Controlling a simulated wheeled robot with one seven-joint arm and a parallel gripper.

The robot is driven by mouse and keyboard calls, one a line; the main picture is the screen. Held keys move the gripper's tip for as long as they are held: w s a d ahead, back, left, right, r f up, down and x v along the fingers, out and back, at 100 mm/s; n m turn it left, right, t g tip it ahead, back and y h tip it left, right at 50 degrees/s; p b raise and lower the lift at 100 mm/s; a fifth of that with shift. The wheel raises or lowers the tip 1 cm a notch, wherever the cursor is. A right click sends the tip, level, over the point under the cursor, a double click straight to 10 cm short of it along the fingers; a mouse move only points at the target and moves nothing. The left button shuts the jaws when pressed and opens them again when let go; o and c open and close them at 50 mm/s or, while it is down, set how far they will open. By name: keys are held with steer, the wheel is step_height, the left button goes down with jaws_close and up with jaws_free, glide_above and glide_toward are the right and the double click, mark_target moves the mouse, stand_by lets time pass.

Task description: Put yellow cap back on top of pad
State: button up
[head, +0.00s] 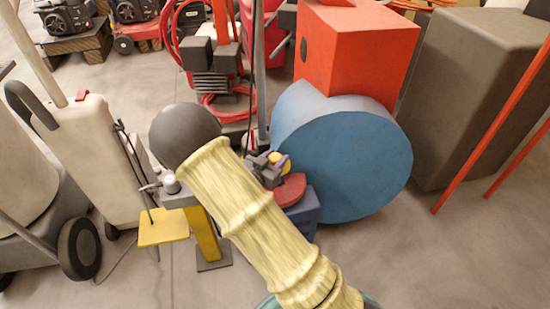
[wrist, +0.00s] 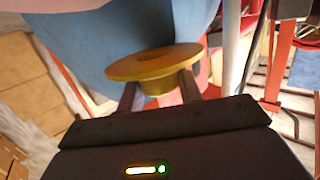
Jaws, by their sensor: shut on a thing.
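In the head view my gripper (head: 270,168) is near the middle, in front of the blue drum. It is shut on the yellow cap (head: 280,160), which shows only in part. In the wrist view the cap (wrist: 155,65) is a wide flat disc with a narrower neck, and the two fingers of my gripper (wrist: 158,88) hold it at the neck. A red rounded pad (head: 291,190) sits on a blue block (head: 305,207) just below my gripper in the head view. My arm hides part of the pad and block. The gap between cap and pad cannot be told.
A large blue drum (head: 350,160) with a red box (head: 355,50) on top stands right behind the gripper. A yellow plate (head: 163,228) on a stand is at left, beside a cream machine (head: 90,155). A grey-brown cabinet (head: 480,95) stands right. Floor at lower right is clear.

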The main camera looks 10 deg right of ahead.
steer(key=shift+f+b, duration=2.15)
steer(key=shift+f, duration=0.4)
steer(key=shift+r+p, duration=0.1)
steer(key=shift+p, duration=0.5)
steer(key=shift+a+f+b, duration=0.1)
steer(key=shift+f+b, duration=0.3)
steer(key=shift+f, duration=0.35)
steer(key=o, duration=0.7)
steer(key=p+v, duration=0.4)
steer(key=v, duration=0.7)
steer(key=shift+w, duration=0.1)
